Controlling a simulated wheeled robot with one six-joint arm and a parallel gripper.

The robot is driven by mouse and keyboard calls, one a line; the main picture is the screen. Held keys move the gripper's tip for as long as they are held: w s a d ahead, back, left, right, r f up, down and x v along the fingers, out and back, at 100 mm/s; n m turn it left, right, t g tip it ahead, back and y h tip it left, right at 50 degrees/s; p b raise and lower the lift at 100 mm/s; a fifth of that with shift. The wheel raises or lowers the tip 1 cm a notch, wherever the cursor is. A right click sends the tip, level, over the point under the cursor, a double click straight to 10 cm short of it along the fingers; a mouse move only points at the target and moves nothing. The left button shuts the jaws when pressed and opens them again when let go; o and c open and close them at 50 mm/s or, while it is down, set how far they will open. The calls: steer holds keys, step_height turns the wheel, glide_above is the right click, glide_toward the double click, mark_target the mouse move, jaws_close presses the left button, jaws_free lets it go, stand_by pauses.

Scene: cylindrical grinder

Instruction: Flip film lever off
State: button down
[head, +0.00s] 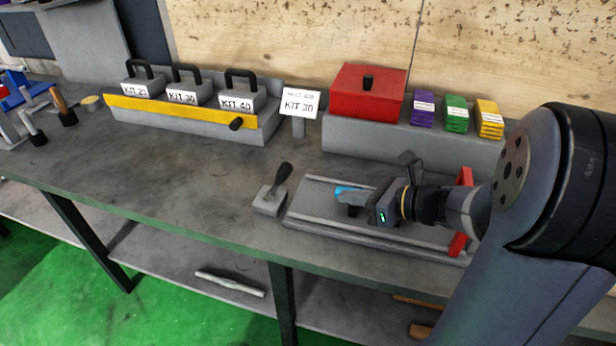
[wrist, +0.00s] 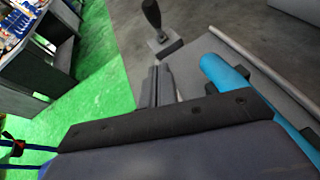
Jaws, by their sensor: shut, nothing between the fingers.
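A lever with a black handle (head: 284,174) stands on a small grey block (head: 268,203) at the left end of the grey tray. I take it for the film lever; no label on it is readable. Its handle leans up and to the right in the head view. The handle (wrist: 152,14) and its block also show at the top of the wrist view. My gripper (head: 352,209) is over the tray, to the right of the lever and apart from it. Its fingers (wrist: 156,84) are together and empty, pointing toward the lever block in the wrist view.
A blue cylinder (head: 347,194) lies on the grey tray (head: 312,203) beside my gripper. A red upright (head: 462,214) stands at the tray's right. Behind are a red box (head: 367,92), a KIT 30 sign (head: 299,102) and a yellow-fronted kit rack (head: 180,113).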

steer(key=shift+a, duration=0.1)
glide_toward(285, 180)
steer(key=f, duration=0.2)
steer(key=a+f, duration=0.1)
steer(key=shift+w+a+f+b, duration=0.1)
steer(key=shift+w+f+b, duration=0.1)
steer(key=shift+f+b, duration=0.15)
steer(key=w+a, duration=0.1)
steer(key=w+a+r+p, duration=0.1)
steer(key=shift+w+a, duration=0.1)
steer(key=shift+a, duration=0.2)
steer(key=shift+w+a+r, duration=0.15)
steer(key=shift+w+a, duration=0.15)
steer(key=shift+a, duration=0.05)
steer(key=shift+r, duration=0.15)
